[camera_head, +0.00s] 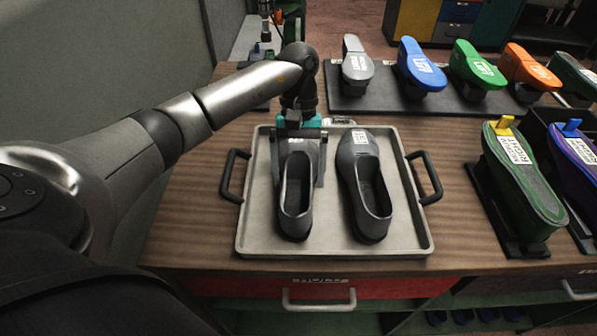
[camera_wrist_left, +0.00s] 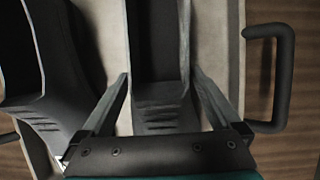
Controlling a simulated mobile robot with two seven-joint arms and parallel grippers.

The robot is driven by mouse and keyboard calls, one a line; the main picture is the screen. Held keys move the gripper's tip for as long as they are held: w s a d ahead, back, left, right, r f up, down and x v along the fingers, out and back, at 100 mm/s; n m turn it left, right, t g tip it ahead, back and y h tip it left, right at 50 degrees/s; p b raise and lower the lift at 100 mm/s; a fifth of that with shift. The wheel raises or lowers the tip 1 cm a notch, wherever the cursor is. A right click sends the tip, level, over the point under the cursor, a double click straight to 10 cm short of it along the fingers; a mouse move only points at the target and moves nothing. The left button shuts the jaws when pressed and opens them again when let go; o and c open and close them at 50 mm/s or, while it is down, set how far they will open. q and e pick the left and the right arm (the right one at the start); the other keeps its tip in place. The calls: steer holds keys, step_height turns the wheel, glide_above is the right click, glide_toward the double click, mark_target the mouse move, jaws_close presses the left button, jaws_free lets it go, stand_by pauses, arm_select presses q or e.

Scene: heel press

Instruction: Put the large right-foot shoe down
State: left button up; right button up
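Two dark grey shoes lie side by side in the light grey tray (camera_head: 262,246), toes pointing away from me. My left gripper (camera_head: 302,165) reaches down over the toe end of the left-hand shoe (camera_head: 295,222). In the left wrist view, its two fingers (camera_wrist_left: 160,75) stand on either side of this shoe (camera_wrist_left: 160,122), open, with narrow gaps showing. The shoe appears to rest on the tray. The other shoe (camera_head: 364,185) has a white label on its toe, too small to read. I cannot read which shoe is the large right-foot one. My right gripper is not in view.
The tray has black handles at the left (camera_head: 233,176) and right (camera_head: 425,177). Coloured shoe forms stand on a dark rack (camera_head: 385,103) behind. A green form (camera_head: 524,180) stands right of the tray. Bare wooden tabletop (camera_head: 190,215) lies to the tray's left.

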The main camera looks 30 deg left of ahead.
mark_target(299, 151)
arm_select(q)
steer(key=p+v, duration=0.1)
steer(key=v, duration=1.1)
steer(key=shift+r, duration=0.1)
stand_by(0.6)
